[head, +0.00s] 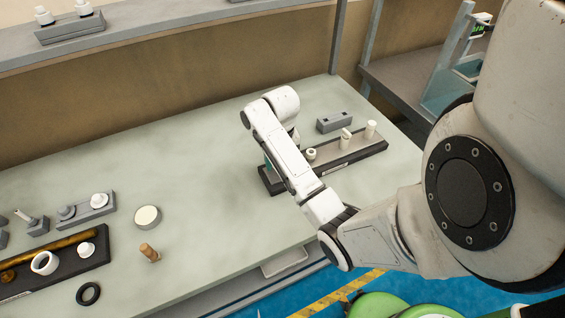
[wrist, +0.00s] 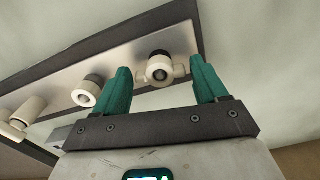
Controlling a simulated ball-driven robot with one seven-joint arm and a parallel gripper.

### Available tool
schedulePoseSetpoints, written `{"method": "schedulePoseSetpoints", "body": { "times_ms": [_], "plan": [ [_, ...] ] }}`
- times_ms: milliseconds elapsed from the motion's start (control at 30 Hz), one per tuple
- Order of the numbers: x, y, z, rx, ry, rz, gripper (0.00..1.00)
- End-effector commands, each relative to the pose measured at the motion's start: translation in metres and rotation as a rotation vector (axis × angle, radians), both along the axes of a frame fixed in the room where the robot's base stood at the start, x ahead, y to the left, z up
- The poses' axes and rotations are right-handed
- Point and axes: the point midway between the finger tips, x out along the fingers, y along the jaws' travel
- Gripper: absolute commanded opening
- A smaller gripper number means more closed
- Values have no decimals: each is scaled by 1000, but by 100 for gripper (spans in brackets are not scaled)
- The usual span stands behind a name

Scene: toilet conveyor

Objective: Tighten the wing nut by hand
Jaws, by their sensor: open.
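In the wrist view, a cream wing nut (wrist: 159,70) sits on a dark-centred stud with its two small wings pointing left and right. It is on a metal-topped dark board (wrist: 112,62). My gripper (wrist: 160,66) is open, with one teal finger on each side of the wing nut. There seem to be small gaps between the fingers and the wings; I cannot tell whether either touches. In the head view, the dark board (head: 352,156) lies on the bench, and my arm hides the wing nut and most of my gripper.
A cream round fitting (wrist: 87,92) stands beside the wing nut. A grey block (head: 335,122) is behind the board. The bench between is clear.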

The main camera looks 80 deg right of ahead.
Motion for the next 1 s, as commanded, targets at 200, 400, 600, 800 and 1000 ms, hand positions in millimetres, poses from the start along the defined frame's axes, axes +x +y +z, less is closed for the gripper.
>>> {"method": "schedulePoseSetpoints", "body": {
  "times_ms": [200, 400, 600, 800, 1000],
  "plan": [
    [0, 0, 0, 0, 0, 22, 72],
    [0, 0, 0, 0, 0, 229, 72],
    [0, 0, 0, 0, 0, 383, 72],
    [0, 0, 0, 1, 1, 505, 72],
    [0, 0, 0, 1, 0, 722, 72]
  ]
}}
